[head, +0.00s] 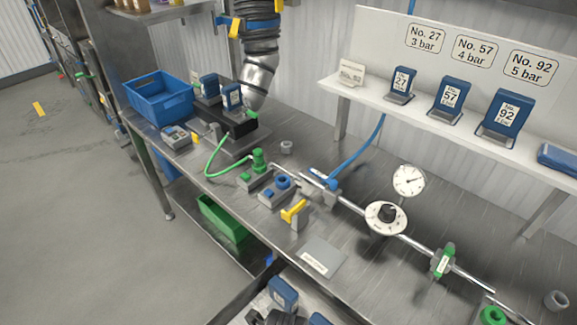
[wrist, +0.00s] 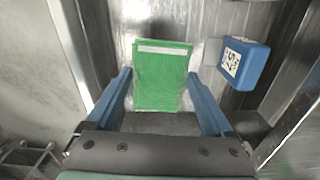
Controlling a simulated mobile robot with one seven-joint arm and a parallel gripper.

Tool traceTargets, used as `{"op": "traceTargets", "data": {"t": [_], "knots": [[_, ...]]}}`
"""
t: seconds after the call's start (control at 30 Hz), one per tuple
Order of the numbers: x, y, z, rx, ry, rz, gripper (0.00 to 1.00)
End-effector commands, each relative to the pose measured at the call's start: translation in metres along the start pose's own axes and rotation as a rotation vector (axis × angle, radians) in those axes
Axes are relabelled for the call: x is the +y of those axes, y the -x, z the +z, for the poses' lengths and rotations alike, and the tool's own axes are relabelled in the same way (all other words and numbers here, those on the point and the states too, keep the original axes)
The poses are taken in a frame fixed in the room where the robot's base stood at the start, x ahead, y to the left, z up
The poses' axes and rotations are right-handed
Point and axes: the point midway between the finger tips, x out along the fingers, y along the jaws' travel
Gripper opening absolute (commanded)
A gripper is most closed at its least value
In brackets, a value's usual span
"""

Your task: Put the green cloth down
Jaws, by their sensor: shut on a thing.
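The green cloth (wrist: 162,85) shows in the wrist view as a flat green rectangle with a pale stripe along its far edge. It lies between the two blue fingers of my gripper (wrist: 159,76), which is shut on it. The right finger meets its edge. What lies under the cloth is hidden, and I cannot tell its height above the metal surface. I cannot make out the cloth or my gripper in the head view.
A blue labelled block (wrist: 245,62) is to the right of the cloth in the wrist view. In the head view, the metal bench (head: 350,255) carries a blue crate (head: 160,97), a pipe with gauges (head: 408,181) and a grey plate (head: 322,257). A green bin (head: 222,217) is below.

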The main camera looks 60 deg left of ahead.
Motion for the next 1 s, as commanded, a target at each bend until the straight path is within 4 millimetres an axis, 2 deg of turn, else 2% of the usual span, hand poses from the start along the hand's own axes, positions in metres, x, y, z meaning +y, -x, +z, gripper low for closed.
{"op": "traceTargets", "data": {"t": [0.07,0.3,0.47,0.63,1.0], "knots": [[0.001,-0.006,0.000,0.001,0.000,0.002,0.42],[0.000,-0.047,0.000,0.000,0.001,0.003,0.42],[0.000,-0.062,0.001,-0.001,0.001,0.001,0.42],[0.000,-0.087,0.000,0.000,0.000,0.002,0.42],[0.000,-0.096,0.000,-0.002,-0.001,-0.001,0.42]]}}
